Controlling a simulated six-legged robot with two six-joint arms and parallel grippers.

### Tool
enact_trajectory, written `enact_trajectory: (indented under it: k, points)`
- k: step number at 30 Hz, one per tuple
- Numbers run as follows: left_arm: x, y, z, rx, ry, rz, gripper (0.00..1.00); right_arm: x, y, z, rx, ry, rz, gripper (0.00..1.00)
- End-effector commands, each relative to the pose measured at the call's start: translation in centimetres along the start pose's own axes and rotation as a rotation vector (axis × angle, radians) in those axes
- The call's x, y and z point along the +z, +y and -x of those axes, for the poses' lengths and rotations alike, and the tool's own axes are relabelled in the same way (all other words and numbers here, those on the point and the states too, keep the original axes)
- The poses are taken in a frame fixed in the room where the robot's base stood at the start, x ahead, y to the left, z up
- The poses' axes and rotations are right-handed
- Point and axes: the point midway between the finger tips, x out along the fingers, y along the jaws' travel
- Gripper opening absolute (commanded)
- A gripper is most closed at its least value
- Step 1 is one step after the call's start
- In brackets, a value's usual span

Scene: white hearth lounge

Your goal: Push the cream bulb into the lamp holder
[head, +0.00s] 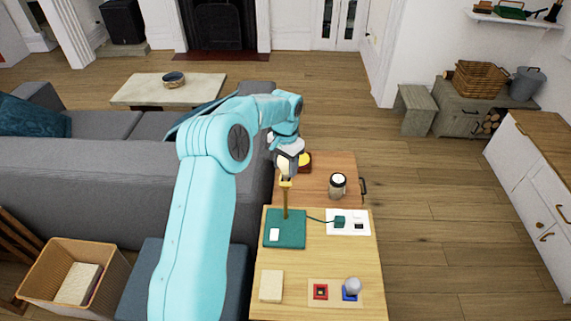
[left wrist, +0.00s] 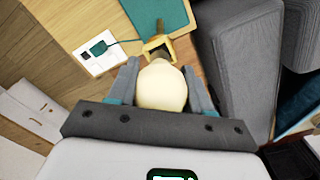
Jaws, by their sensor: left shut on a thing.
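The cream bulb (left wrist: 162,88) is between the two fingers of my left gripper (left wrist: 160,85), which is shut on it. The lamp has a teal base (head: 270,230), a thin brass post (head: 286,205) and a yellow lamp holder (head: 286,182) at its top. In the left wrist view the holder (left wrist: 155,47) is just beyond the bulb, with the bulb's narrow end at its opening. I cannot tell how far the end is inside. In the head view my left gripper (head: 287,165) is directly above the holder and mostly hides the bulb. My right gripper is not in view.
The lamp stands on a wooden table (head: 318,260). A white socket plate with a teal plug (head: 340,221), a cream block (head: 271,286), a greyish bulb (head: 352,285) and a red-framed square (head: 320,291) share it. A jar (head: 338,185) stands behind. A grey sofa (head: 90,175) is left.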

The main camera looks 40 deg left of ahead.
Motion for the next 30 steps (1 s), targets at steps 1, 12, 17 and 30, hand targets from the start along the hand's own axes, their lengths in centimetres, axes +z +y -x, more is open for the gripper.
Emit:
enact_trajectory:
  k: [1, 12, 17, 30]
  points:
    - [0.0, 0.0, -0.2, 0.0, 0.0, 0.0, 0.2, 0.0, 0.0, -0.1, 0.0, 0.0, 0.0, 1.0]
    - [0.0, 0.0, -0.9, 0.0, 0.0, 0.0, 0.2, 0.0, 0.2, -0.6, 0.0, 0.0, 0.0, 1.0]
    - [0.0, 0.0, -1.3, 0.0, 0.0, 0.0, 0.2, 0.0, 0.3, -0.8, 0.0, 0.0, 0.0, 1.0]
    - [0.0, 0.0, -2.1, 0.0, 0.0, 0.0, 0.2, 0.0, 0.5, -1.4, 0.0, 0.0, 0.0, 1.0]
